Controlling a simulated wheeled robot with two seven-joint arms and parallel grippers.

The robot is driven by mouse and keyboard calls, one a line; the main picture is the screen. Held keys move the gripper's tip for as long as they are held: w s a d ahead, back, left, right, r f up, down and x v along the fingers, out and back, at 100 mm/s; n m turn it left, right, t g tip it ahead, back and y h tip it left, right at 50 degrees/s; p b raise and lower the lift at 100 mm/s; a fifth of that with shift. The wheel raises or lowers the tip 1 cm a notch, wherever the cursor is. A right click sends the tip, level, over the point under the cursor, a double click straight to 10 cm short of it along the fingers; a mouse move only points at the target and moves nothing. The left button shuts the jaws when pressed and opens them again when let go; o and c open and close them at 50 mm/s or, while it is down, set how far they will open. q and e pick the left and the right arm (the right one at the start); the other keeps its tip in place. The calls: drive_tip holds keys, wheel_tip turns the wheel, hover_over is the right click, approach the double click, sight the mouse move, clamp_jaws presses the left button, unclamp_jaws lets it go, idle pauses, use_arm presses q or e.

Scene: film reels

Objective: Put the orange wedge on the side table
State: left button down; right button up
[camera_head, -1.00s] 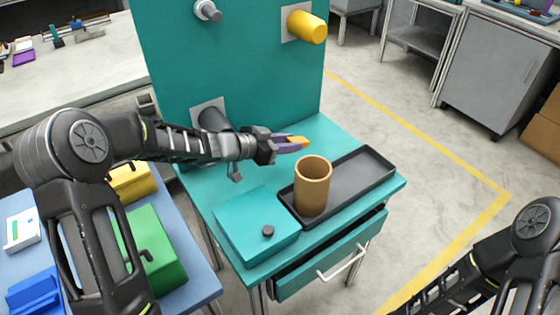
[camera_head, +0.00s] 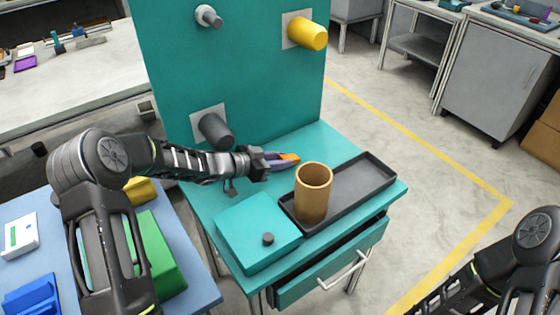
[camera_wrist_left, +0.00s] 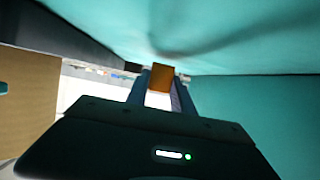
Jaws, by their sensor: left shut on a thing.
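The orange wedge (camera_head: 289,157) is between the fingers of my left gripper (camera_head: 280,161), low over the teal table (camera_head: 322,141) behind the tan cup. My left gripper is shut on it. In the left wrist view the wedge (camera_wrist_left: 162,77) shows as a small orange block between the two fingertips, close to a teal surface. I cannot tell whether it touches that surface. A blue table (camera_head: 205,289) stands at the left, with my left arm across it. My right arm enters at the lower right, and its gripper is out of frame.
A tan cup (camera_head: 313,194) stands at the left end of a black tray (camera_head: 366,183). A teal box (camera_head: 257,228) with a dark knob sits in front. Dark (camera_head: 214,131) and yellow (camera_head: 307,32) pegs stick out of the upright teal panel. The drawer (camera_head: 331,273) below is partly open.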

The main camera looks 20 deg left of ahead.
use_arm(q)
drive_tip(key=shift+f, duration=0.6)
drive_tip(key=shift+f+b, duration=0.2)
drive_tip(key=shift+b, duration=0.1)
drive_tip(key=c, duration=1.1)
unclamp_jaws()
drive_tip(key=shift+r, duration=0.15)
drive_tip(key=shift+a+r, duration=0.1)
drive_tip(key=shift+r, duration=0.05)
drive_tip(key=v, duration=1.2)
drive_tip(key=shift+p, duration=0.4)
